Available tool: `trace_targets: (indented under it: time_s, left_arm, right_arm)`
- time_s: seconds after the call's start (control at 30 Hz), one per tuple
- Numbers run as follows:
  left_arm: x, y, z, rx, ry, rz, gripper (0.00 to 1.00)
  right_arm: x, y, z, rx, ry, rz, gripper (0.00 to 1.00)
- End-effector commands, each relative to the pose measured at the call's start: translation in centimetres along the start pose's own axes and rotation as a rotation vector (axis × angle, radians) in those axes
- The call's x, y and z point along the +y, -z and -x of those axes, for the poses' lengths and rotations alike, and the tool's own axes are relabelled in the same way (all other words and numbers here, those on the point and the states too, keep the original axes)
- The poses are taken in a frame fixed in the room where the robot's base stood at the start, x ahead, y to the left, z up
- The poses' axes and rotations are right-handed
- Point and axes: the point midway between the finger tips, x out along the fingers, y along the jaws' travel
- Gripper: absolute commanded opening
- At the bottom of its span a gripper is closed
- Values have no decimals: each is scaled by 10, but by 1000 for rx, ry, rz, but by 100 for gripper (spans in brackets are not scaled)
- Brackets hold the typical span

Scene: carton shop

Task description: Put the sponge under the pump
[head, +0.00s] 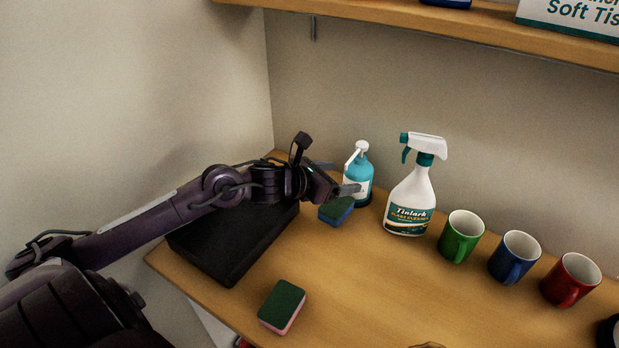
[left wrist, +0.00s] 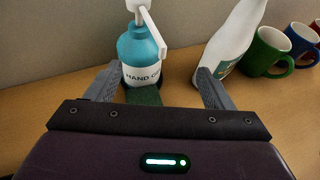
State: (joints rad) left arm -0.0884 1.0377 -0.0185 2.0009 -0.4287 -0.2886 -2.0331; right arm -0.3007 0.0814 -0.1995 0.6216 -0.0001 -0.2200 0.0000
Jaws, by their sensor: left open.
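A teal pump bottle (head: 360,172) with a white pump head stands at the back of the wooden table; it also shows in the left wrist view (left wrist: 140,52). A green and blue sponge (head: 336,211) lies directly in front of it; its green top shows in the left wrist view (left wrist: 143,95) between my fingers. A second sponge, green and pink (head: 282,306), lies near the table's front left edge. My left gripper (head: 343,188) is open, above and just behind the green and blue sponge, facing the bottle. Whether the fingers touch anything is unclear. My right gripper is not in view.
A black box (head: 230,245) lies under my left forearm. A white spray bottle (head: 410,200) stands right of the pump bottle, then green (head: 460,236), blue (head: 513,257) and red (head: 570,280) mugs. A shelf (head: 450,25) hangs above.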

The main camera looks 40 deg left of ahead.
Motion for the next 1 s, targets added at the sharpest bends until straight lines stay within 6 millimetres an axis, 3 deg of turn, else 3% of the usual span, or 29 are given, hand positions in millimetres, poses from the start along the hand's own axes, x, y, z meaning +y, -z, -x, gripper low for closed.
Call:
trace_targets:
  time_s: [0.7, 1.0]
  left_arm:
    - [-2, 0, 79, -3, 5, 4, 75]
    - [-1, 0, 95, -1, 2, 0, 75]
  right_arm:
    - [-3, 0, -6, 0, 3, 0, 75]
    - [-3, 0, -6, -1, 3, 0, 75]
